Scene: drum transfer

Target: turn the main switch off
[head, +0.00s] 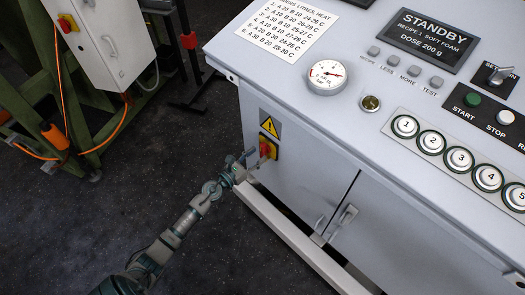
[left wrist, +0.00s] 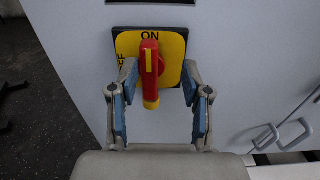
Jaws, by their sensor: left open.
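The main switch is a red rotary handle (left wrist: 150,72) on a yellow plate (left wrist: 176,48), on the front of the grey machine cabinet. The handle stands upright, with its yellow mark toward the word ON at the top; OFF is at the plate's left. In the head view the switch (head: 268,147) sits below a yellow warning triangle. My left gripper (left wrist: 158,82) is open, with one finger on each side of the handle and gaps showing between. In the head view the left gripper (head: 249,163) is right at the switch and partly covers it. My right gripper is not in view.
The machine's top carries a gauge (head: 327,76), a STANDBY display (head: 428,38) and numbered buttons (head: 458,160). Cabinet door handles (head: 341,221) and a white rail (head: 300,245) are right of the switch. A green frame with another white box (head: 100,40) stands at left. The dark floor is clear around my arm.

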